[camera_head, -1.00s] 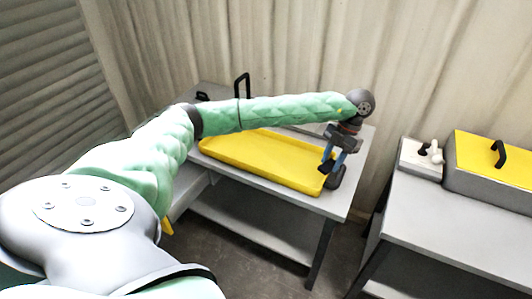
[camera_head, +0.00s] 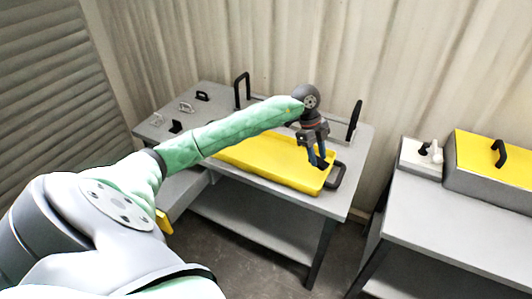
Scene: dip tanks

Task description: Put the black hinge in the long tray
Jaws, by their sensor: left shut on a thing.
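The long yellow tray (camera_head: 270,180) lies on the grey table. My left gripper (camera_head: 317,165) points down over the right end of this tray. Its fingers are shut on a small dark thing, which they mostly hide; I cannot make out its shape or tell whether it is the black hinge. Two small black pieces, one at the back (camera_head: 202,96) and one nearer the front (camera_head: 176,126), lie on the left part of the table; they are too small to name surely. My right gripper is not in view.
Two small pale pieces (camera_head: 186,107) (camera_head: 156,120) lie on the table's left. Tall black handles rise behind the tray (camera_head: 242,88) and at its right (camera_head: 355,120). A dark loop (camera_head: 337,175) is at the tray's right end. A second table (camera_head: 450,225) bears a yellow-topped box (camera_head: 490,165).

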